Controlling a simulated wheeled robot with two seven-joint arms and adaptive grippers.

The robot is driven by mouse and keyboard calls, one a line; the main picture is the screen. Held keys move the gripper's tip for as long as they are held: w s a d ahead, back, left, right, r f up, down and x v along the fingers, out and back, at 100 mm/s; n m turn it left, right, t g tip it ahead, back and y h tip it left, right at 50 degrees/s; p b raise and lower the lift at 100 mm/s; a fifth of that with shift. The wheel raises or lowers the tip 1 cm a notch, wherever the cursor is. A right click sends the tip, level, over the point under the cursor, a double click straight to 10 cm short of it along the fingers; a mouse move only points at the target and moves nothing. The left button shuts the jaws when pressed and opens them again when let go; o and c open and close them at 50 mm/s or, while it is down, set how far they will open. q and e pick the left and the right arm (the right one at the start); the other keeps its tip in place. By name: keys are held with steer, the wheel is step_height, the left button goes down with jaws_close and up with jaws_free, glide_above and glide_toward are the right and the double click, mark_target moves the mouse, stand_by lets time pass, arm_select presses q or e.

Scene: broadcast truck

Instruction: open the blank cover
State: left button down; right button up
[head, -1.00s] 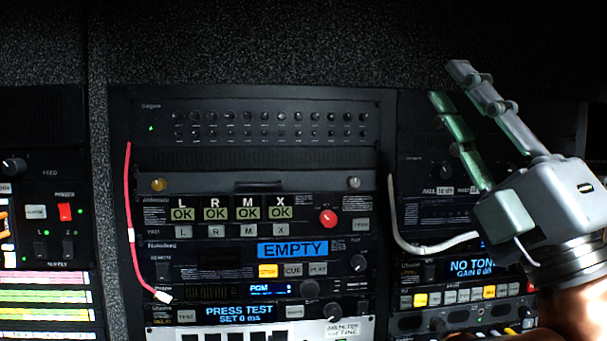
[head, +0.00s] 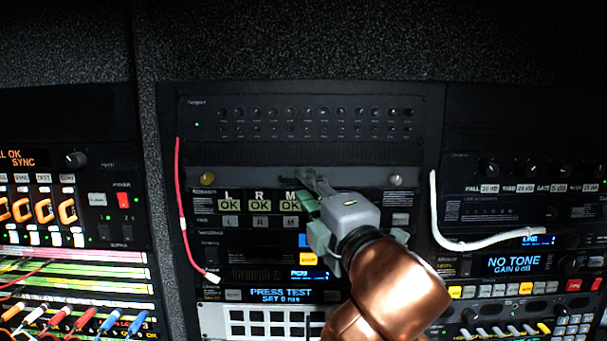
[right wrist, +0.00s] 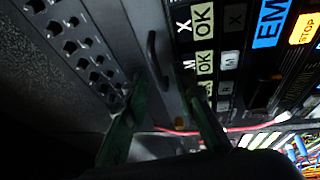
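The blank cover (head: 245,179) is a plain dark grey strip across the middle rack. It has a gold thumbscrew (head: 207,178) at its left end and a silver one (head: 396,180) at its right end. A dark bar handle sits at its middle, partly hidden by my right gripper (head: 308,187) in the head view. In the right wrist view the handle (right wrist: 156,62) lies just beyond and between the fingertips of my right gripper (right wrist: 166,92), which are apart. I cannot tell whether they touch it. The cover looks flush with the rack. My left gripper is not in view.
A red cable (head: 181,210) hangs down the rack's left side, by the gold thumbscrew. A white cable (head: 436,215) hangs to the right. A knob panel (head: 300,118) is above the cover, and a button panel with OK displays (head: 230,206) is below.

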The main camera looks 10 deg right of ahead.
steer(key=shift+x, duration=0.8)
steer(key=shift+c, duration=0.4)
jaws_close()
